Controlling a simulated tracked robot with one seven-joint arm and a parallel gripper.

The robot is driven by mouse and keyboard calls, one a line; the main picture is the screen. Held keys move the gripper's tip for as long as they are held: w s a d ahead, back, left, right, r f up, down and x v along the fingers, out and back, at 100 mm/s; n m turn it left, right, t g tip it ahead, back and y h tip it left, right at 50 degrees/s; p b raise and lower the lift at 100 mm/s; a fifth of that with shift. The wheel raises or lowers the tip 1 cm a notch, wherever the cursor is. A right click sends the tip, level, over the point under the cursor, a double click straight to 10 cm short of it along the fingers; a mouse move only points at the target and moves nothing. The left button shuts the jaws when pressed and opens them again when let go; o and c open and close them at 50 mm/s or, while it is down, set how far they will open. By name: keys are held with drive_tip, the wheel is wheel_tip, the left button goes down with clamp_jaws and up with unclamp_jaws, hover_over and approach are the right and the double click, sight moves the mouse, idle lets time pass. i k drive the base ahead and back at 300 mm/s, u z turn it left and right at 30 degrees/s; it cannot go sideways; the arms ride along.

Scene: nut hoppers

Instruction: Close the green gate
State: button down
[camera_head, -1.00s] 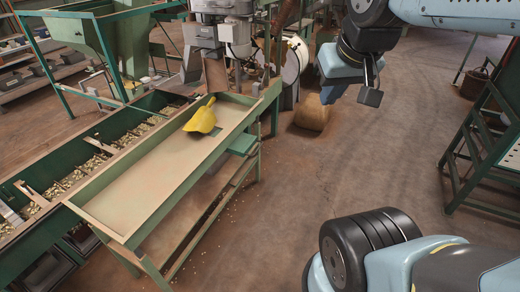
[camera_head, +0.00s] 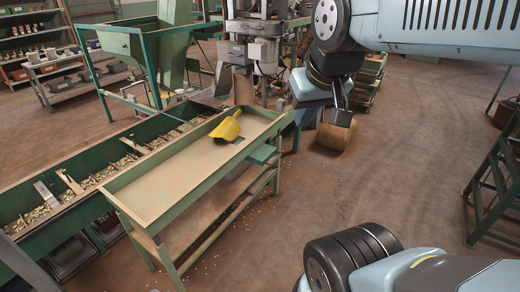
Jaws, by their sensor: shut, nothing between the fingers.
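A green flat plate (camera_head: 262,154), which looks like the green gate, sticks out from the right long side of a green-framed tray table (camera_head: 165,185). A small dark opening (camera_head: 239,138) shows in the tray floor level with it. My gripper (camera_head: 341,117) hangs at the upper middle right, pointing down, beyond and to the right of the plate and apart from it. Its fingers look close together, small in the picture, with nothing seen between them.
A yellow scoop (camera_head: 228,127) lies in the tray beside the opening. A long green trough (camera_head: 80,178) with nuts runs along the left. A brown rounded object (camera_head: 335,137) is on the floor behind my gripper. A green stand (camera_head: 492,190) is at right. The floor between is clear.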

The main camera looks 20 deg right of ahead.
sight(263, 154)
drive_tip(key=u, duration=0.1)
drive_tip(key=i, duration=1)
drive_tip(key=z, duration=0.05)
